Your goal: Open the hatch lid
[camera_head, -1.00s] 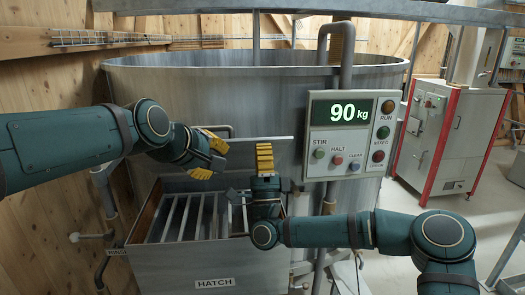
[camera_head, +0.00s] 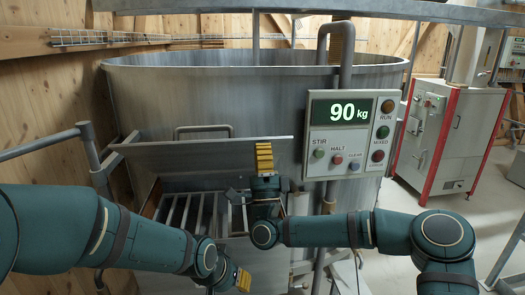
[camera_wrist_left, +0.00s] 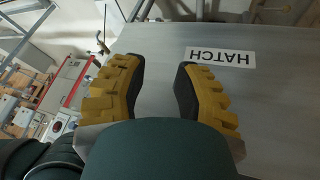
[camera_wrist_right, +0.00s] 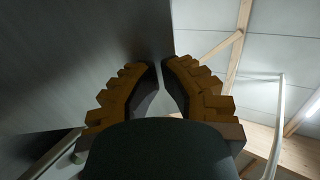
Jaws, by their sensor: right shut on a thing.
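The grey hatch lid (camera_head: 205,155) stands raised and tilted at the back of the hatch box, its bar handle (camera_head: 203,128) above its top edge. The grate (camera_head: 190,212) inside the box is exposed. My right gripper (camera_head: 265,158) is shut on the lid near its right end; in the right wrist view the lid (camera_wrist_right: 85,60) runs up to the fingertips. My left gripper (camera_head: 243,280) is low in front of the box. In the left wrist view (camera_wrist_left: 158,75) its fingers are apart and empty, near the front wall (camera_wrist_left: 225,90) with the HATCH label.
The mixer vat (camera_head: 270,100) stands behind the hatch. A control panel (camera_head: 350,135) reading 90 kg and a vertical pipe (camera_head: 345,60) are close on the right. A rail (camera_head: 45,145) is on the left. A red-framed cabinet (camera_head: 440,135) stands farther right.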

